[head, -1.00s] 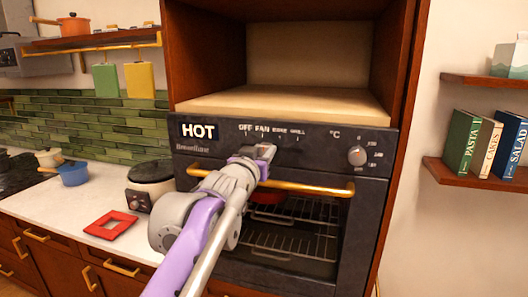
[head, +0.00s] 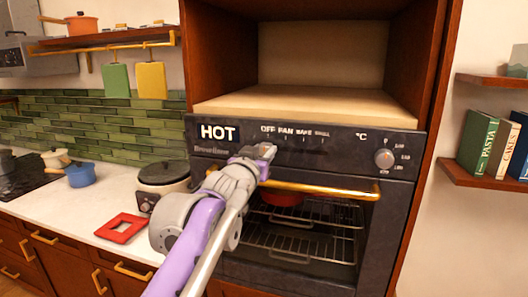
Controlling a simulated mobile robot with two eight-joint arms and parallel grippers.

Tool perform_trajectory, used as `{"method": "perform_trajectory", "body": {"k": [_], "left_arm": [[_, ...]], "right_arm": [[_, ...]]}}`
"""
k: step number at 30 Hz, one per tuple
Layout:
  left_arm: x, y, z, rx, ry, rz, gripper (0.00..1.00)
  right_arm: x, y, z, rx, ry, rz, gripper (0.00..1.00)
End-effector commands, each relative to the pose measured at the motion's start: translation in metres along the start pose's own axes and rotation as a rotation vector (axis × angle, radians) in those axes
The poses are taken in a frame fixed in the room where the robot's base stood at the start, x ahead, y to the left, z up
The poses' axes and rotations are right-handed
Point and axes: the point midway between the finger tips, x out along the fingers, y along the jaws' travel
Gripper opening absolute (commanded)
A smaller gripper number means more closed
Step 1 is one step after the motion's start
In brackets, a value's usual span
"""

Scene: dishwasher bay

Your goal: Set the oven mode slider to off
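The dark oven (head: 400,175) has a front panel with the mode labels OFF, FAN, BAKE and GRILL (head: 295,132) in a row, OFF at the left. A sign reading HOT (head: 219,133) is left of the labels. My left gripper (head: 264,153) is at the panel, just below the OFF label and above the gold oven handle (head: 320,189). I cannot make out the slider knob; the gripper covers that part of the panel. The gripper's fingers are too small and foreshortened to tell open from shut. My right gripper is not in view.
A round temperature knob (head: 384,159) is at the panel's right. The gold handle runs across under my arm. A red pot (head: 283,198) sits inside the oven. A cooker (head: 163,180) and a red trivet (head: 121,228) are on the counter at left.

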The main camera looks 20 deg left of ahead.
Motion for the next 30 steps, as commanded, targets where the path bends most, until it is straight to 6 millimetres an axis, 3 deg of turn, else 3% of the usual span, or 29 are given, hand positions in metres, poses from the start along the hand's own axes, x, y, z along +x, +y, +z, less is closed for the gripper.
{"method": "perform_trajectory", "body": {"k": [1, 6, 17, 30], "left_arm": [[0.0, -0.002, -0.001, 0.0, 0.001, -0.003, 0.42], [0.0, -0.001, -0.001, 0.0, 0.001, -0.002, 0.68], [-0.006, -0.001, 0.0, 0.0, 0.0, -0.001, 0.68], [-0.084, -0.001, 0.002, 0.0, -0.001, -0.002, 0.68]], "right_arm": [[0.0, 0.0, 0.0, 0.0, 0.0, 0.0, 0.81], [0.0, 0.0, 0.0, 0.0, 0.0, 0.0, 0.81], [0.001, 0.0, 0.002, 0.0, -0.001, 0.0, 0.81], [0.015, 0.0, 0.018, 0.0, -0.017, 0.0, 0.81]]}}
